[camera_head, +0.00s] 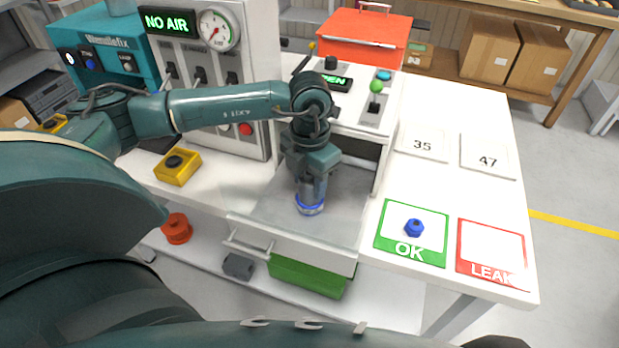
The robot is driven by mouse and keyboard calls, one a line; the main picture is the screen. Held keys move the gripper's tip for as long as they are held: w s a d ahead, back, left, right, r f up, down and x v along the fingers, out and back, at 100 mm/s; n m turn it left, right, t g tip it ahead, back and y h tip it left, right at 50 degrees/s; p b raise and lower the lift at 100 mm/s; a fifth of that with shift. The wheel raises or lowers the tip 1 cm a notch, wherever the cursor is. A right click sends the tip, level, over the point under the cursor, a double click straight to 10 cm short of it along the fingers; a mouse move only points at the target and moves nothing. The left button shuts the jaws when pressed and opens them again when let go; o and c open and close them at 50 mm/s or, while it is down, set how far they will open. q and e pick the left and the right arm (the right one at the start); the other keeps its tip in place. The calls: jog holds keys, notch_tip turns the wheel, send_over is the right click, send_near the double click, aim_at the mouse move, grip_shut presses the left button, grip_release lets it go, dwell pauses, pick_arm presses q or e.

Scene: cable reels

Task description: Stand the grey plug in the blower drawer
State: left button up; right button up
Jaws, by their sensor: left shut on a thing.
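The blower drawer (270,212) is pulled out from under the white blower unit, its handle facing front. My left gripper (312,186) points straight down over the drawer, shut on what seems to be the grey plug (311,198). The fingers hide most of the plug, and it looks upright. My right gripper is out of view.
A blue plug (414,228) stands on the green OK mat (384,240); the red LEAK mat (492,241) is empty. Plates marked 35 (422,145) and 47 (487,160) lie behind. A gauge panel (260,70) reads NO AIR.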

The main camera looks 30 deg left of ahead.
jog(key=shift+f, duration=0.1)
pick_arm(q)
jog(key=shift+f, duration=0.2)
jog(key=o, duration=1.1)
jog(key=shift+r, duration=0.25)
notch_tip(320, 180, up, 12)
jog(key=shift+b, duration=0.55)
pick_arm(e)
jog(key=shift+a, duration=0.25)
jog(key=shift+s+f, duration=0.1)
